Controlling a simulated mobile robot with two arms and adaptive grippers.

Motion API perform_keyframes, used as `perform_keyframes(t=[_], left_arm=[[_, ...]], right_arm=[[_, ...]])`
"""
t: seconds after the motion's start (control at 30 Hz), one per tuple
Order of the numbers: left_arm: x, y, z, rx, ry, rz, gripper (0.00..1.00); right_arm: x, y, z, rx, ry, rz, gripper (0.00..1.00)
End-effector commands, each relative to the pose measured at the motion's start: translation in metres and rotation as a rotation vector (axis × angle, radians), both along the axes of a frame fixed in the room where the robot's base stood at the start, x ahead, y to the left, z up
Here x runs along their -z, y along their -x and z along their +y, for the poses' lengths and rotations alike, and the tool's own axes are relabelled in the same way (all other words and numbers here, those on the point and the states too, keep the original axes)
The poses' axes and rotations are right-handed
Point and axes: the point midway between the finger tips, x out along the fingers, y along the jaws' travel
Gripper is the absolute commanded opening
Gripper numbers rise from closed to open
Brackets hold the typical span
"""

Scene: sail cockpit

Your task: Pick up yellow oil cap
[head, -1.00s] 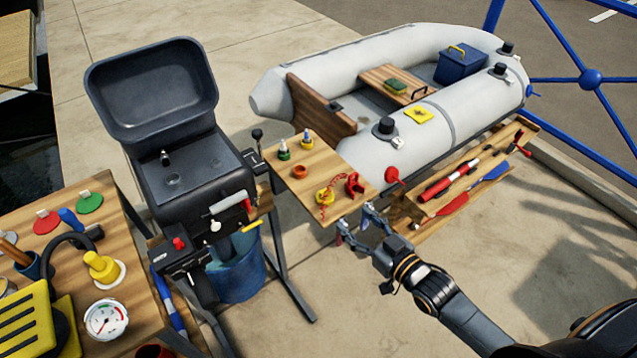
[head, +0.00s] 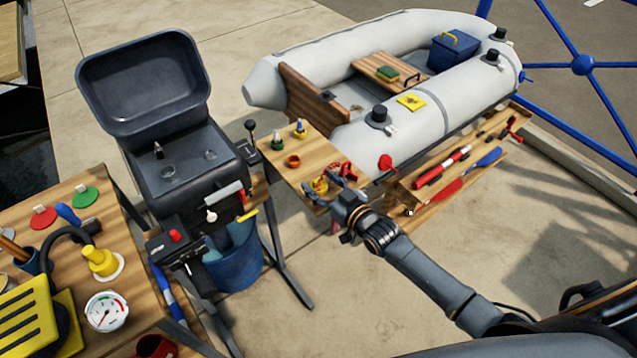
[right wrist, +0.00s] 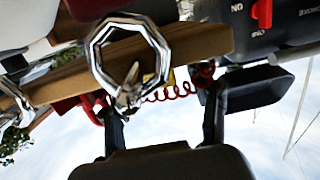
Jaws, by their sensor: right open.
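The red coiled cord (right wrist: 170,92) runs behind the fingers there; the cap is not clear. My left gripper is out of view.
An orange ring (head: 293,161) and small bottles stand further back on the small table. A black engine housing (head: 190,160) is to its left. The grey dinghy (head: 440,115) lies behind right. A metal ring (right wrist: 128,60) is close in the right wrist view.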

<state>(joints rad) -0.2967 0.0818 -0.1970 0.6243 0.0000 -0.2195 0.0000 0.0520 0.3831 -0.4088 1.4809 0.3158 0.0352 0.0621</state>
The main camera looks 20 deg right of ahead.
Motion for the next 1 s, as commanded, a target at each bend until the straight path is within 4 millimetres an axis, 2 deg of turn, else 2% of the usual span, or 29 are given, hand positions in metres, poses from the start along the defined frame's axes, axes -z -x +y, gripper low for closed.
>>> perform_keyframes(t=[0.1, 0.33, 0.37, 0.5, 0.6, 1.0], left_arm=[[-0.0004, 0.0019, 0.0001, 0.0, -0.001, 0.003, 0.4], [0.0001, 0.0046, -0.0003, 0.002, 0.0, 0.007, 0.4], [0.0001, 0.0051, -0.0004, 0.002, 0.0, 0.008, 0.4], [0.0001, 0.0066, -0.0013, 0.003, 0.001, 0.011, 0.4], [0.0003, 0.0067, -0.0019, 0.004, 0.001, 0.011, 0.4], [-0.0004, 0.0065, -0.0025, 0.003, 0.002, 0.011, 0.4]], right_arm=[[0.0014, -0.0086, 0.0028, 0.0, 0.0, 0.0, 0.59], [0.002, -0.0094, 0.0035, 0.0, 0.0, 0.001, 0.59], [0.0019, -0.0094, 0.0034, 0.0, 0.0, 0.0, 0.55], [0.0019, -0.0093, 0.0033, 0.0, 0.0, 0.001, 0.27], [0.0019, -0.0093, 0.0033, 0.0, 0.0, 0.001, 0.09], [-0.0024, -0.0094, 0.0031, 0.0, 0.0, 0.0, 0.09]])
